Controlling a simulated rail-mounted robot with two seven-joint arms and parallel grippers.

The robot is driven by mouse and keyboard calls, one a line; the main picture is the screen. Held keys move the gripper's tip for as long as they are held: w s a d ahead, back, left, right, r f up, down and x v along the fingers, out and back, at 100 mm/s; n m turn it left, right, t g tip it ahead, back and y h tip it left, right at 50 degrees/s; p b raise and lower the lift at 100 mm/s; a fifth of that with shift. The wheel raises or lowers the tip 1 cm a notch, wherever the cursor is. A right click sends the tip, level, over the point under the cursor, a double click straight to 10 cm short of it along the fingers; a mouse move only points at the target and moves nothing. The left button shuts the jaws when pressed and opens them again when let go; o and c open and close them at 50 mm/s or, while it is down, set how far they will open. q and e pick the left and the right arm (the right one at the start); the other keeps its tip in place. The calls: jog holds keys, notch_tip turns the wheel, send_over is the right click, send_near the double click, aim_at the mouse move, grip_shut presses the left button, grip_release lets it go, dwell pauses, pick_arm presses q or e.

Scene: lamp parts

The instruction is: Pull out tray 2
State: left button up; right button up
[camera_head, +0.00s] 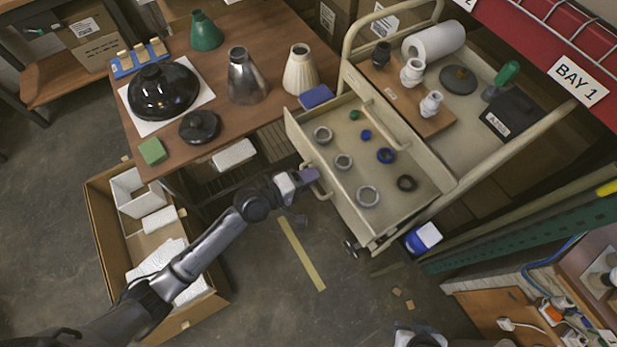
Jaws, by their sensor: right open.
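A beige drawer-like tray (349,185) stands pulled out from the beige cart, toward the lower left. No number on it can be read.
The cart top carries a white roll (434,42), sockets and a black box (510,117). The wooden table (270,25) at the left holds lampshades. A cardboard box (101,217) stands below it.

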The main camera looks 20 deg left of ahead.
pick_arm(q)
jog(key=v, duration=1.3)
jog(key=shift+s+a, duration=0.3)
jog(key=shift+p, duration=0.3)
